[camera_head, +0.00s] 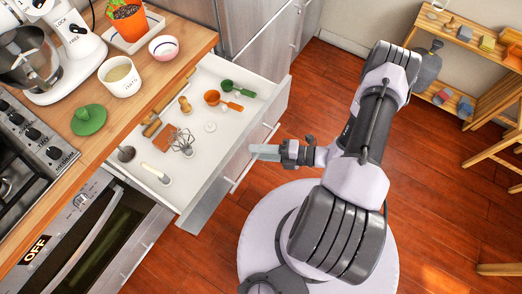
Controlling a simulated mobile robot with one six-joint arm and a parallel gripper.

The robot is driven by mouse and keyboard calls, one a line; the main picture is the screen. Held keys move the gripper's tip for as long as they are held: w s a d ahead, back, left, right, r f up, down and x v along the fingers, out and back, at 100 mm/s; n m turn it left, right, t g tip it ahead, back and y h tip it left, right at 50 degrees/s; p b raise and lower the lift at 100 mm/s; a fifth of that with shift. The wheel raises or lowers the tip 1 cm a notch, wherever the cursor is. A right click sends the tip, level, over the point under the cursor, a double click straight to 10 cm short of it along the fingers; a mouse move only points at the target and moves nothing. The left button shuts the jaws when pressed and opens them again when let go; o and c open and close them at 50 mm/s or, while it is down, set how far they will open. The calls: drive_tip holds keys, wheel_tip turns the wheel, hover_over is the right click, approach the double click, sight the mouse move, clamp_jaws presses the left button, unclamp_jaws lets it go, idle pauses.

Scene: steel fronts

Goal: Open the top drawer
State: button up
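The top drawer (205,85) is pulled far out from under the wooden counter, and its white interior with kitchen tools shows from above. A long pale bar handle (240,180) runs along the steel front, partly hidden by my gripper. I cannot tell for sure whether this handle belongs to the top drawer or to a front below it. My gripper (262,152) is at the outer side of the drawer front, by the handle. Its fingers overlap the handle in the picture; whether they touch it or are closed around it is not clear.
In the drawer lie a whisk (183,142), a green scoop (237,88), an orange scoop (212,97) and other utensils. An oven (95,235) is at lower left. A wooden shelf (465,40) stands at upper right.

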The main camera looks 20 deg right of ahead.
drive_tip(key=p+v, duration=0.2)
drive_tip(key=v, duration=1.5)
drive_tip(key=shift+d+r, duration=0.2)
drive_tip(key=w+a+r+n+g+h+b, duration=0.1)
drive_tip(key=w+a+r+n+g+h, duration=0.15)
drive_tip(key=r+n, duration=0.4)
drive_tip(key=w+a+r+n+g+h, duration=0.2)
drive_tip(key=r+n+g, duration=0.1)
drive_tip(key=r+n, duration=0.4)
drive_tip(key=w+a+r+n+g+h+b, duration=0.1)
drive_tip(key=w+a+r+n+g+h, duration=0.15)
drive_tip(key=r+n, duration=0.45)
drive_tip(key=s+a+r+n+t+h+b, duration=0.1)
drive_tip(key=s+a+r+n+t+h, duration=0.1)
drive_tip(key=a+r+n, duration=0.3)
drive_tip(key=s+a+r+n+t+h+b, duration=0.1)
drive_tip(key=a+r+n, duration=0.5)
drive_tip(key=n, duration=0.7)
drive_tip(key=s+a+t+h, duration=0.1)
drive_tip(key=s+t, duration=0.1)
drive_tip(key=s, duration=0.1)
drive_tip(key=shift+a+r+n, duration=0.2)
drive_tip(key=shift+a+n, duration=0.05)
drive_tip(key=shift+n, duration=0.1)
